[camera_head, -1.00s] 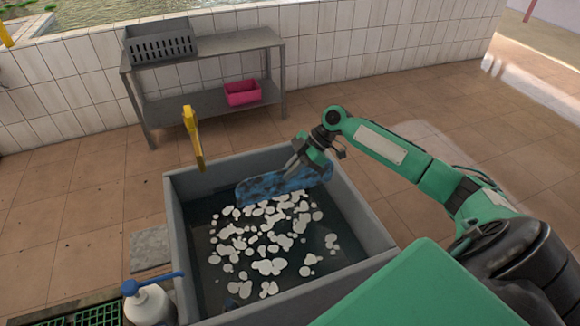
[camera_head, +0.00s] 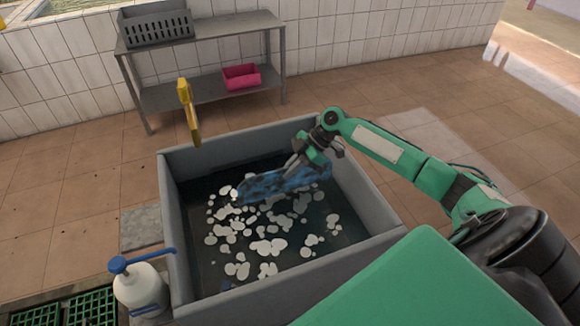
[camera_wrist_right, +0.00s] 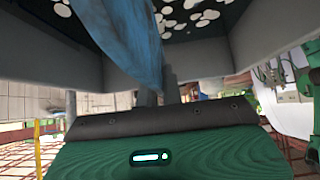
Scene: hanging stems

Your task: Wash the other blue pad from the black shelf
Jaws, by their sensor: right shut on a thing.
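The blue pad (camera_head: 275,183) is long and mottled. My right gripper (camera_head: 312,160) is shut on its right end and holds it over the grey basin (camera_head: 385,212), which has dark water and white foam. The pad looks very near the water; I cannot tell if its lower edge is wet. In the right wrist view the pad (camera_wrist_right: 133,45) hangs from the jaws (camera_wrist_right: 160,98) inside the basin walls. My left gripper is not seen. No shelf that is clearly black shows.
A grey metal rack (camera_head: 200,92) against the tiled wall bears a grey slotted crate (camera_head: 155,27) and a pink bin (camera_head: 241,77). A yellow upright piece (camera_head: 188,110) stands by the basin's back edge. A white pump bottle (camera_head: 140,288) is at the front left.

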